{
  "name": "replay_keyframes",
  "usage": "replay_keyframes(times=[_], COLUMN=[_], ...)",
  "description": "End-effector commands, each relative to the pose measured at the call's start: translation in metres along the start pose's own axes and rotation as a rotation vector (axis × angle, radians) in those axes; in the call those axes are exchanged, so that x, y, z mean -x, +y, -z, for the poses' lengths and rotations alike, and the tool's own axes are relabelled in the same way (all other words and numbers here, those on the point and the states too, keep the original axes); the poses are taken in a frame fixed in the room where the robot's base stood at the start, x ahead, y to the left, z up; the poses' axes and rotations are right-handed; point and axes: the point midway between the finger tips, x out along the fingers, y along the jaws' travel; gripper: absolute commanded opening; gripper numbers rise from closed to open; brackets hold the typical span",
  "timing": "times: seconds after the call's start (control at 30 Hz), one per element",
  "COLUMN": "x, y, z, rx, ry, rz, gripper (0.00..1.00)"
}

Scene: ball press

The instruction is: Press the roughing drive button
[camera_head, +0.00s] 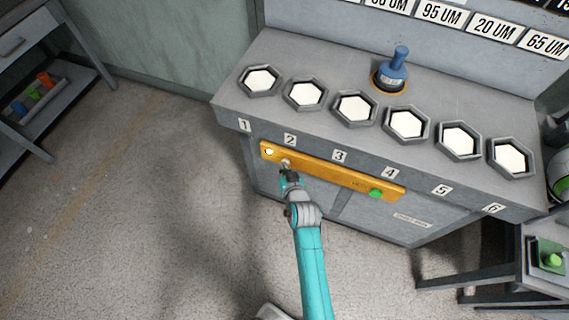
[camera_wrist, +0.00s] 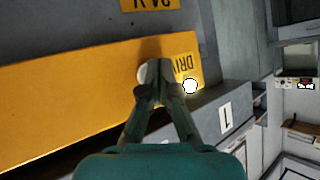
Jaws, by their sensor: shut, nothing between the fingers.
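A yellow button panel (camera_head: 335,178) runs along the front of the grey bench; it fills much of the wrist view (camera_wrist: 70,85). At its left end is a bright white round spot (camera_head: 268,152), also in the wrist view (camera_wrist: 190,86). Beside it is a pale round button (camera_head: 286,161), partly hidden by my fingertips in the wrist view (camera_wrist: 143,73). A partly covered label starting "DRI" (camera_wrist: 184,66) is next to the fingertips. My gripper (camera_head: 287,172) is shut and empty, its tips (camera_wrist: 158,70) at the pale button. I cannot tell whether they touch it.
A green button (camera_head: 376,193) is toward the panel's right end. The bench top (camera_head: 325,60) holds several hexagonal holders numbered 1 to 6 and a blue-handled tool (camera_head: 392,72). A side table (camera_head: 540,285) stands at right, a shelf unit (camera_head: 35,60) at left. The floor at left is clear.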

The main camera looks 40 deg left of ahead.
Motion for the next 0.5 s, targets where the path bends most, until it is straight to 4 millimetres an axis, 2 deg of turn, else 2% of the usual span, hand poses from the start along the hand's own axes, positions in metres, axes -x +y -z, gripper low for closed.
replay_keyframes(times=[0.27, 0.5], x=[0.002, 0.015], y=[-0.001, -0.011], z=[-0.002, -0.013], rx=[0.0, 0.0], ry=[-0.002, -0.003], rz=[0.0, 0.001], gripper=[0.0, 0.0])
